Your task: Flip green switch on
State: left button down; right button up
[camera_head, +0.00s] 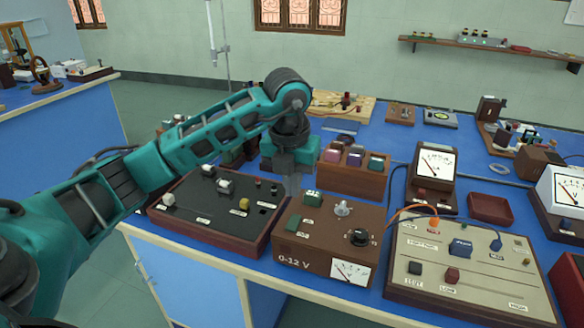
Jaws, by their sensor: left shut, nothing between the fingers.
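A brown box marked 0-12 V (330,238) stands at the front of the blue bench, with a dial, a clear knob and a black knob. I cannot tell which way the switch is set. My right gripper is out of view.
A dark red panel box (205,238) with several switches stands left of the 0-12 V box. A beige panel (480,262) with wires stands to the right. A wooden block holder (352,180) and a brown meter (432,177) stand behind. A small red tray (490,208) is empty.

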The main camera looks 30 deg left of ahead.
aim_at(295, 218)
pick_arm(q)
jog(key=f, duration=0.4)
jog(key=w+f, duration=0.1)
jog(key=f, duration=0.1)
jog(key=shift+a+f, duration=0.1)
jog(key=shift+f, duration=0.3)
